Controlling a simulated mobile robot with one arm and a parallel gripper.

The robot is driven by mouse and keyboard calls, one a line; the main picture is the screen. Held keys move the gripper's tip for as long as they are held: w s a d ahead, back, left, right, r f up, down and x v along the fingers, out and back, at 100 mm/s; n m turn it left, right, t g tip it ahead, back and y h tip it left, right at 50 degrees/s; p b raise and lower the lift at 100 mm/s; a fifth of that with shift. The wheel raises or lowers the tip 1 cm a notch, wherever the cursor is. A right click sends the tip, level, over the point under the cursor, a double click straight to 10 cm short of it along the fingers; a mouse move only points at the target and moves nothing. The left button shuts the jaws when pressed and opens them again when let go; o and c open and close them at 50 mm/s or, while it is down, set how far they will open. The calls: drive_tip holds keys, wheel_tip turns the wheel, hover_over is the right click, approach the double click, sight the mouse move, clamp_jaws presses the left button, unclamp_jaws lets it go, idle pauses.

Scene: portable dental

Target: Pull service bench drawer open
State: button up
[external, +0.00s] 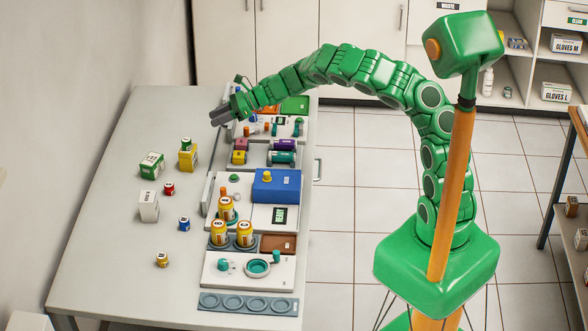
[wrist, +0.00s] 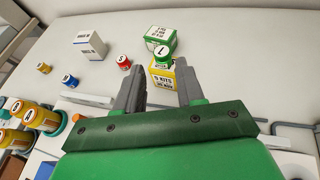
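The service bench (external: 110,230) is a long pale table along the left wall. A grey bar handle (external: 318,169) stands out from its right-hand side, near the middle of the equipment row. The drawer front is mostly hidden under the bench edge, and I see no gap showing it open. My gripper (external: 217,117) is above the far part of the bench, pointing left, well away from the handle. In the wrist view, my gripper's two grey fingers (wrist: 158,62) are apart with nothing held between them. The handle is not in the wrist view.
A yellow box (external: 188,158) with a green jar on it, a green-white box (external: 152,165), a white box (external: 148,206) and small jars stand on the bench. A blue case (external: 276,186) and yellow jars (external: 220,232) sit nearer the handle. Tiled floor right of the bench is clear.

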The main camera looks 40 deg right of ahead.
drive_tip(key=s+d+m, duration=0.4)
drive_tip(key=d+m, duration=0.1)
drive_tip(key=d, duration=0.5)
drive_tip(key=s+d+m, duration=0.4)
drive_tip(key=d, duration=0.7)
drive_tip(key=s+d+r+m+t, duration=0.2)
drive_tip(key=s+d+m+t, duration=0.2)
drive_tip(key=s+d+m, duration=1)
wheel_tip(320, 180, down, 27)
drive_tip(key=s+n, duration=0.2)
drive_tip(key=w+x, duration=0.1)
drive_tip(key=x, duration=0.6)
drive_tip(key=shift+d+h, duration=0.2)
drive_tip(key=shift+h, duration=0.2)
drive_tip(key=shift+w+f, duration=0.1)
clamp_jaws()
